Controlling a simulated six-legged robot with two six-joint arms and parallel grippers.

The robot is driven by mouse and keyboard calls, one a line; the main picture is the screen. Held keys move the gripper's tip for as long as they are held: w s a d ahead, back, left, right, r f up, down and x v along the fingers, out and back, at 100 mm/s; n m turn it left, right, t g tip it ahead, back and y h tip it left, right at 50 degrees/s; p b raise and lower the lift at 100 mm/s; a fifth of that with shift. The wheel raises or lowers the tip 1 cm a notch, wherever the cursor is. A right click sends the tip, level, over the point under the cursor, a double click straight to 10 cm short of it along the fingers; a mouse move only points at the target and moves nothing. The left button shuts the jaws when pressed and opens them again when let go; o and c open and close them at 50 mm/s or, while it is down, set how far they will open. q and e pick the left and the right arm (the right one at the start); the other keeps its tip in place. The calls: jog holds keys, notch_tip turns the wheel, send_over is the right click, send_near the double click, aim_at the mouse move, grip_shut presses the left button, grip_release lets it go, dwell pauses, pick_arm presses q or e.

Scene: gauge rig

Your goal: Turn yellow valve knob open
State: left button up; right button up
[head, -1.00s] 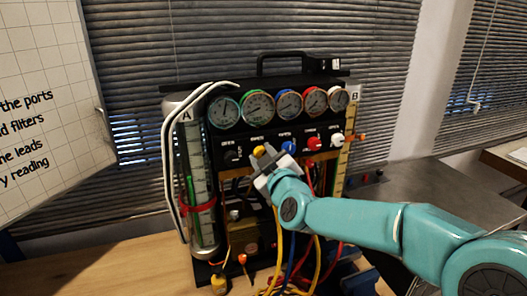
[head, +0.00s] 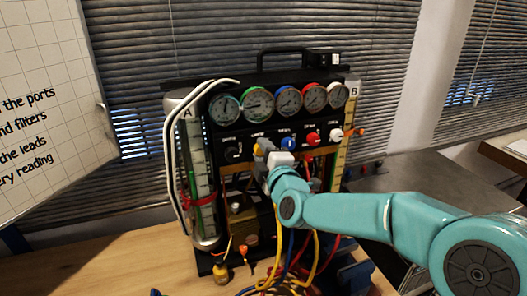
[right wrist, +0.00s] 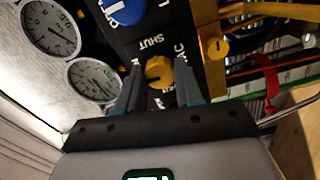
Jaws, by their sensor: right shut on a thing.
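The yellow valve knob (head: 259,151) is on the black front panel of the gauge rig, left of the blue knob (head: 288,142). In the right wrist view the yellow knob (right wrist: 158,70) sits between the two dark fingers. My right gripper (head: 265,148) is at the knob and shut on it, partly covering it in the head view. The fingers of the right gripper (right wrist: 158,82) lie on either side of the knob. Which way the knob's pointer faces is hard to tell. My left gripper is not in view.
A black knob (head: 233,153), a red knob (head: 313,139) and a white knob (head: 336,135) share the row. Several round gauges (head: 258,104) sit above. Yellow, blue and red hoses hang below my right arm. A clear tube (head: 203,180) stands at the left.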

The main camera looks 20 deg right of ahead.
jog(key=shift+n, duration=0.3)
dwell(0.4)
jog(key=o, duration=1)
jog(key=shift+o, duration=0.2)
jog(key=s+b, duration=0.3)
jog(key=s, duration=1.3)
jog(key=shift+d, duration=0.3)
jog(key=shift+s, duration=0.1)
jog(key=shift+s+b, duration=0.1)
jog(key=shift+b, duration=0.2)
